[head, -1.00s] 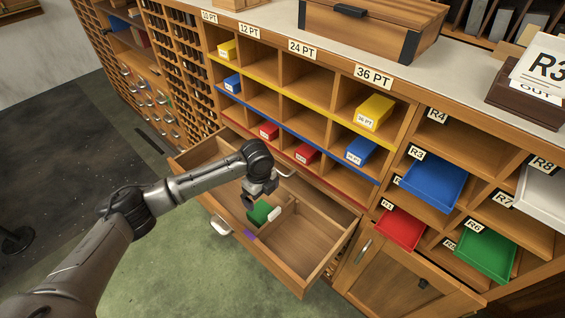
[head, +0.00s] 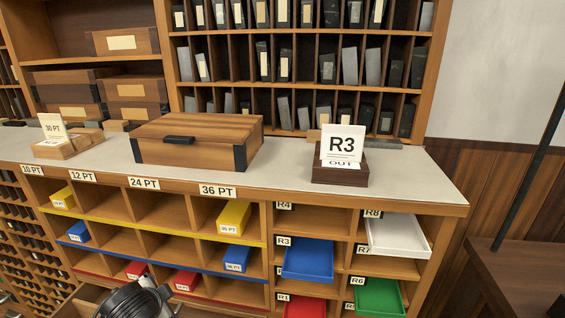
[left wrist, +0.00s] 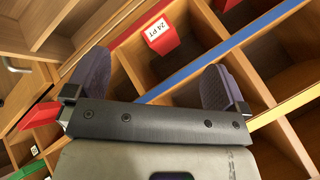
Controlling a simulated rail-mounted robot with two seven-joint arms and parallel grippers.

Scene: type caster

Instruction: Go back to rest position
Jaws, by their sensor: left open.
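My left gripper (left wrist: 155,82) is open in the left wrist view, with its two dark pads wide apart and nothing between them. It is in front of the cubby shelf, and a red box labelled 24 PT (left wrist: 162,38) lies in a compartment beyond the pads. In the head view only a dark round part of my left arm (head: 135,300) shows at the bottom edge, in front of the lowest cubby row. The fingers cannot be made out there. My right gripper is in neither view.
The cubbies hold a yellow box (head: 234,217) and a blue box (head: 237,257), among others. A blue tray (head: 308,260), white tray (head: 397,236) and green tray (head: 379,297) stick out at right. A wooden case (head: 198,142) and R3 sign (head: 342,145) stand on the counter.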

